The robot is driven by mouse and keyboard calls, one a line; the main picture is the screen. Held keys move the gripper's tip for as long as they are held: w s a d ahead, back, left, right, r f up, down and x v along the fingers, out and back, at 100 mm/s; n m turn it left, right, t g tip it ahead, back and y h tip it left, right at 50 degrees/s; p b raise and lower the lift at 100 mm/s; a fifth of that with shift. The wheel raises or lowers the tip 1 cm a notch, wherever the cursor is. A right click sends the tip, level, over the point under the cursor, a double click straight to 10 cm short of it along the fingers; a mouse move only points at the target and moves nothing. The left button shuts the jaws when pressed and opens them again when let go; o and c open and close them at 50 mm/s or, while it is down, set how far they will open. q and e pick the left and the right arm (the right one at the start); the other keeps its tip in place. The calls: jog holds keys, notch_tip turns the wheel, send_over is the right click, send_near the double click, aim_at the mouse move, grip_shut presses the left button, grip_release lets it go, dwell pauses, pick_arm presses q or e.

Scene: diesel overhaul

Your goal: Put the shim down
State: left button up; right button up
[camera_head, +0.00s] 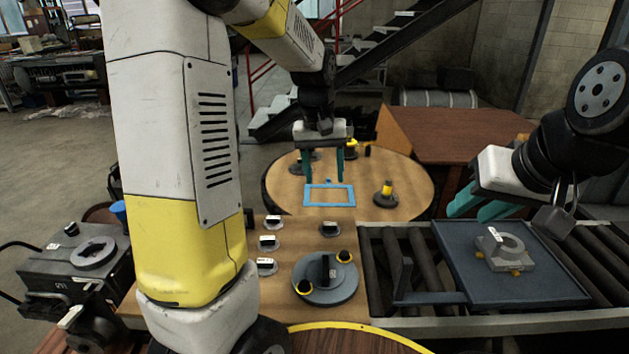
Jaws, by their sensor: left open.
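My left gripper (325,178) points down over the round wooden table (408,186), its two teal fingers apart. A blue rectangular outline (329,204) lies on the table just below the fingertips. A small dark bit with blue shows at the outline's far edge between the fingers; I cannot tell whether it is the shim, and no shim is clearly seen in the fingers. My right gripper (480,208) is at the right beside the blue-grey tray (464,272), its teal fingers apart and nothing seen between them.
A dark disc with a yellow-topped post (386,191) stands right of the outline. Several small labelled pieces (270,243) and a round grey fixture (327,282) occupy the nearer bench. The tray holds a grey bracket (506,252) and sits on rollers (385,262).

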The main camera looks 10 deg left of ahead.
pick_arm(q)
jog(key=s+r+m+t, duration=0.1)
jog(key=s+r, duration=0.3)
jog(key=s, duration=0.6)
jog(key=s+a+r+m+t+h, duration=0.1)
jog(key=s+r+t, duration=0.2)
jog(key=s, duration=0.7)
jog(key=shift+s+a+r+t, duration=0.25)
jog(key=shift+r+t, duration=0.15)
jog(key=shift+r, duration=0.25)
